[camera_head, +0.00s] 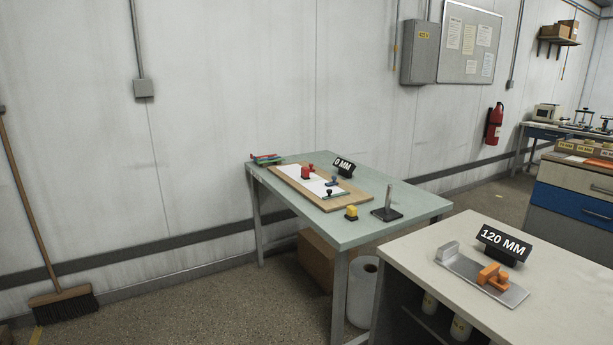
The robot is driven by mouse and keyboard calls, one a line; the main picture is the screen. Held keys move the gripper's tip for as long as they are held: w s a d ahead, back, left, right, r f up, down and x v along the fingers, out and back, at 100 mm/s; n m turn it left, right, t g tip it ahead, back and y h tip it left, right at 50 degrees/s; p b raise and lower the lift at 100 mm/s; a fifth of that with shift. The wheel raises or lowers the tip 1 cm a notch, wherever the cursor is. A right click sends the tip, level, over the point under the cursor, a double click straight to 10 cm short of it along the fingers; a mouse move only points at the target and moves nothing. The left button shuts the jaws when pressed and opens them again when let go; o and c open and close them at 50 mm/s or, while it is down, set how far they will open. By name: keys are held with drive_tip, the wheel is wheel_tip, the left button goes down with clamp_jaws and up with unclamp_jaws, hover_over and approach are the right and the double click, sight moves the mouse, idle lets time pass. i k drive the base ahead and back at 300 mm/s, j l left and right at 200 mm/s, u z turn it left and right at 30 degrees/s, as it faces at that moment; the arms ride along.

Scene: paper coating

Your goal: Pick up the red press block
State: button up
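The red press block (305,173) is small and stands on the white sheet (296,182) on a brown board (357,198). The board lies on the pale green table (352,232) in the middle of the view. A small red piece just right of the block may be its knob or a separate part; I cannot tell at this size. My gripper is not in view.
A blue piece (333,181), a yellow block (351,213) and a dark stand (387,208) share the table with a "0 MM" sign (344,165). A "120 MM" bench (440,283) stands front right. Floor (190,315) is open at front left; a broom (62,303) leans on the wall.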

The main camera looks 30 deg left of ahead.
sight(305, 171)
drive_tip(key=i+j+u, duration=0.2)
drive_tip(key=i+j, duration=0.4)
drive_tip(key=i+j+u, duration=0.2)
drive_tip(key=i+j, duration=0.25)
drive_tip(key=i, duration=0.25)
